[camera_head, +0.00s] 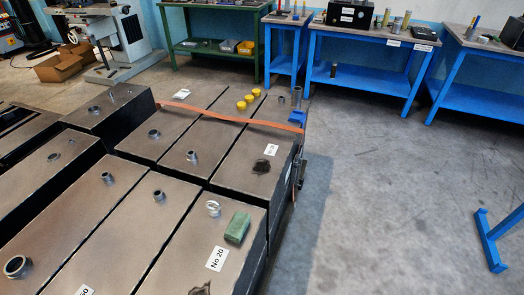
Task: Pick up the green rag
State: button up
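A green, block-shaped thing that looks like the folded green rag (237,228) lies on top of a dark metal tank (233,262) in the lower middle of the head view. It rests near the tank's right edge, beside a white ring-like fitting (213,209) and above a white label reading "No 20" (217,258). Nothing is touching it from above. My gripper is not in this view, so its state is hidden.
Several tanks with pipe stubs fill the left, crossed by an orange strap (229,117). A dark crumpled thing (261,166) lies on another tank. Blue benches (363,80) stand at the back. A blue stand (489,241) is at right. The grey floor (390,200) between is clear.

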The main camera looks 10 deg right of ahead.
aim_at(238, 224)
jog(key=u, duration=1.85)
jog(key=l+u, duration=0.45)
jog(key=l, duration=0.15)
jog(key=k+l+u, duration=0.15)
jog(key=l+u, duration=0.3)
jog(key=l, duration=0.15)
jog(key=k+l, duration=0.15)
jog(key=l, duration=0.25)
jog(key=k+l+u, duration=0.15)
jog(key=l, duration=0.3)
jog(key=k+l, duration=0.1)
jog(key=l, duration=0.3)
jog(key=k+l+u, duration=0.1)
jog(key=l, duration=0.3)
jog(key=k+l, duration=0.25)
jog(key=k+l+u, duration=0.15)
jog(key=l, duration=0.35)
